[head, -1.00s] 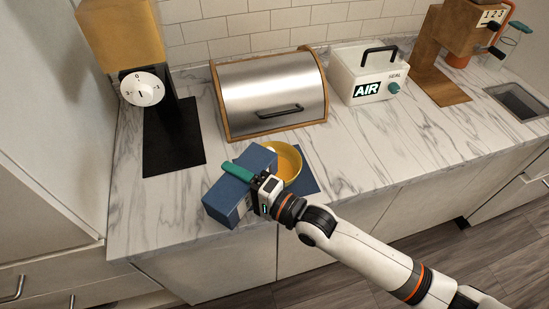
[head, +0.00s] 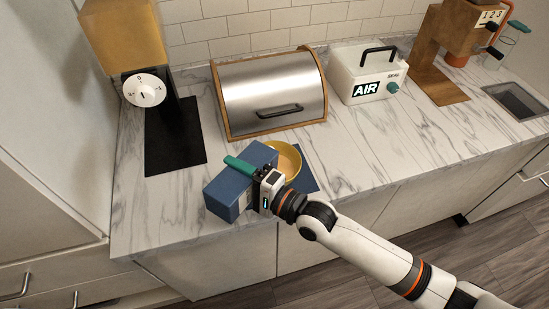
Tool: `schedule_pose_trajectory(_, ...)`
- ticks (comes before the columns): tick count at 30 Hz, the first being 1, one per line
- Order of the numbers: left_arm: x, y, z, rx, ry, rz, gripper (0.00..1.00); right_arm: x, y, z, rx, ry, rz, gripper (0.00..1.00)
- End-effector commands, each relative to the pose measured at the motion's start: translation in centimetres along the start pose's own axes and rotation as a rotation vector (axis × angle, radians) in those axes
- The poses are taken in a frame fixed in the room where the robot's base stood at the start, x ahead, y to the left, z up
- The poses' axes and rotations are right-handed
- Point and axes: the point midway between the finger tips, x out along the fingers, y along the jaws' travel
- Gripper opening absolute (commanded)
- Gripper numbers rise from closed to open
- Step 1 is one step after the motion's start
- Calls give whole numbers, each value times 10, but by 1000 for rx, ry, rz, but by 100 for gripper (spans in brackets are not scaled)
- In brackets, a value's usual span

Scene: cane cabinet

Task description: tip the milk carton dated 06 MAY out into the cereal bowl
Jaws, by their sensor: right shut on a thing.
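A blue carton (head: 229,192) lies tilted on its side above the counter's front edge. Its far right end is at the yellow bowl (head: 295,175). No date can be read on the carton. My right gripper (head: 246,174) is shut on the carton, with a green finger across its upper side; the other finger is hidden. The bowl stands on a dark blue mat (head: 308,183), partly hidden by the carton and my gripper. A pale surface shows inside the bowl. My left gripper is not in view.
A steel-fronted bread box (head: 270,92) stands behind the bowl. A dispenser with a white dial (head: 145,90) stands at the left on a black mat (head: 173,148). A white AIR box (head: 366,78) and a wooden dispenser (head: 440,70) stand right. The counter right of the bowl is clear.

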Motion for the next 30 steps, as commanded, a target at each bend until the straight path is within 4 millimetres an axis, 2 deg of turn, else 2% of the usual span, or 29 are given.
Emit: schedule_pose_trajectory(30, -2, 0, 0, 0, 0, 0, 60, 0, 3, 4, 112, 0, 2, 33)
